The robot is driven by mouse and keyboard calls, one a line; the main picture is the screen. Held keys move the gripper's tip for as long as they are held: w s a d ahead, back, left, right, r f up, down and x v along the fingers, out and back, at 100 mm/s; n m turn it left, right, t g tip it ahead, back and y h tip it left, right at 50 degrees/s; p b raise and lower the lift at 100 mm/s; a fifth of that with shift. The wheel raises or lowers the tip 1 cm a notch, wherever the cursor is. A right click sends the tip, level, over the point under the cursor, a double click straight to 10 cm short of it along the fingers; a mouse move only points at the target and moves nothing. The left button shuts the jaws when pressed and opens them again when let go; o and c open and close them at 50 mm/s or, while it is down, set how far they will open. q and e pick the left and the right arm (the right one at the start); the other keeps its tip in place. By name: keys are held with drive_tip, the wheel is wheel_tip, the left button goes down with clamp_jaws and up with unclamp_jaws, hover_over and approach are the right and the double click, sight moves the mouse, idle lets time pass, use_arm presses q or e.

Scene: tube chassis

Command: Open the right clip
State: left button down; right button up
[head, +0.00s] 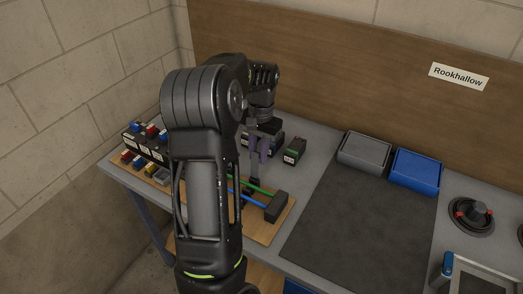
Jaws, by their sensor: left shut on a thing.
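My left gripper (256,180) reaches down over the wooden board (287,223) from behind my arm. Its fingers are shut on a small dark piece standing at the tubes, which looks like the right clip (252,188); its shape is mostly hidden by the fingers. A green tube (262,190) and a blue tube (256,203) run from behind my arm to a dark end block (276,206) at the board's right. The left part of the tubes and any left clip are hidden behind my arm. My right gripper is not in view.
Small coloured parts (151,130) stand in dark holders at the table's left. A dark green-topped box (295,151) stands behind the board. A grey bin (364,151) and a blue bin (415,171) stand at the back. The dark mat (358,225) is clear.

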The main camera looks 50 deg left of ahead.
use_arm(q)
drive_tip(key=shift+f, duration=0.1)
drive_tip(key=c, duration=1.2)
unclamp_jaws()
drive_tip(key=shift+c, duration=0.2)
wheel_tip(320, 180, up, 8)
drive_tip(key=b, duration=0.1)
drive_tip(key=shift+w+a, duration=0.15)
drive_tip(key=shift+w, duration=0.25)
drive_tip(key=shift+f, duration=0.1)
